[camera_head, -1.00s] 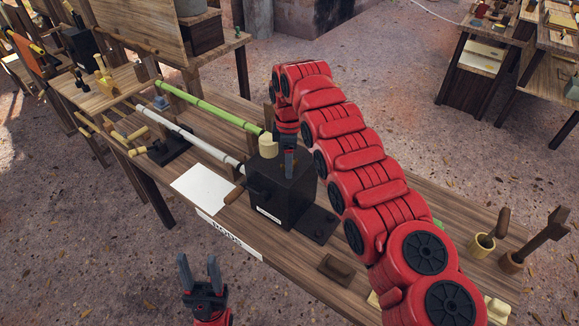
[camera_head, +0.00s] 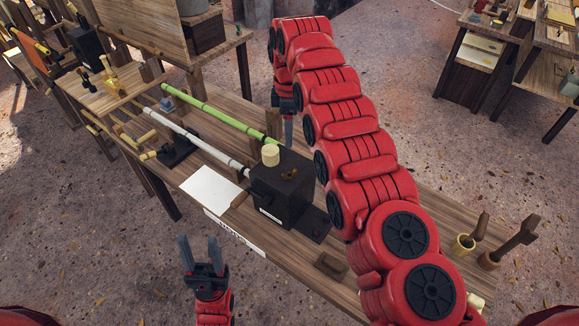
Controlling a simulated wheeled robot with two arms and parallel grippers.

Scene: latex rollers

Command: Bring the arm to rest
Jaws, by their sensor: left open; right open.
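My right arm is a thick red segmented arm coming from the lower right and arching over the wooden bench (camera_head: 391,232). Its gripper (camera_head: 288,128) points down near the far edge of the bench, behind the black box (camera_head: 283,192). One grey finger shows clearly and nothing is seen in its grasp. My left gripper (camera_head: 200,248) is open and empty, fingers pointing up, in front of the bench's near edge.
A white sheet (camera_head: 210,187) lies on the bench left of the box. A brown block (camera_head: 331,265), a cup with a pestle (camera_head: 466,242) and a wooden-handled tool (camera_head: 513,242) sit toward the right. Other workbenches stand at the back. Floor in front is clear.

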